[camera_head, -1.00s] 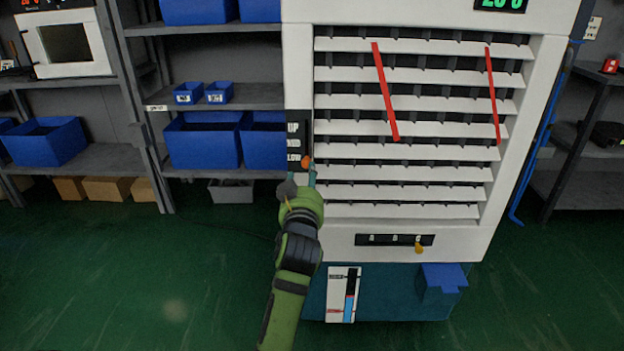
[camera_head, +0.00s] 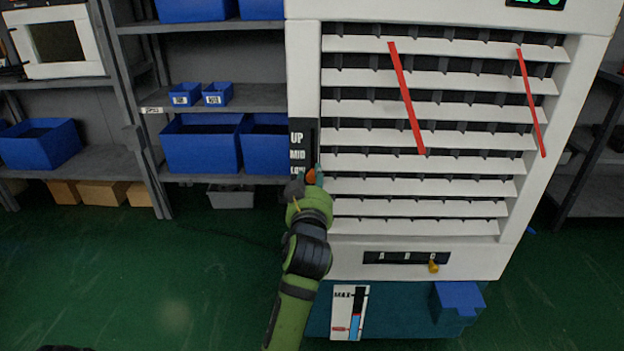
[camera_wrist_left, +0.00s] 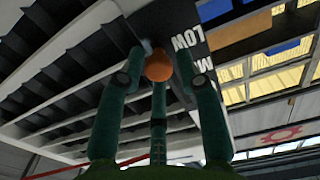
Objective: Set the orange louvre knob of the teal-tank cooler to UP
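The teal-tank cooler (camera_head: 510,200) is a white cabinet with slanted louvres above a teal tank (camera_head: 400,315). On its left edge is a black strip (camera_head: 303,130) marked UP, MID and LOW from top to bottom. The orange louvre knob (camera_head: 311,177) sits beside LOW, and it also shows in the left wrist view (camera_wrist_left: 159,66). My left gripper (camera_head: 308,184) is at the knob, with its fingers on either side of it in the left wrist view (camera_wrist_left: 160,64). The fingers look spread, with narrow gaps beside the knob; contact is unclear. My right gripper is out of view.
A yellow knob (camera_head: 433,266) sits on a lower black strip of the cooler. A level gauge (camera_head: 349,312) is on the tank front. Shelves with blue bins (camera_head: 200,145) stand to the left. The green floor (camera_head: 150,270) in front is clear.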

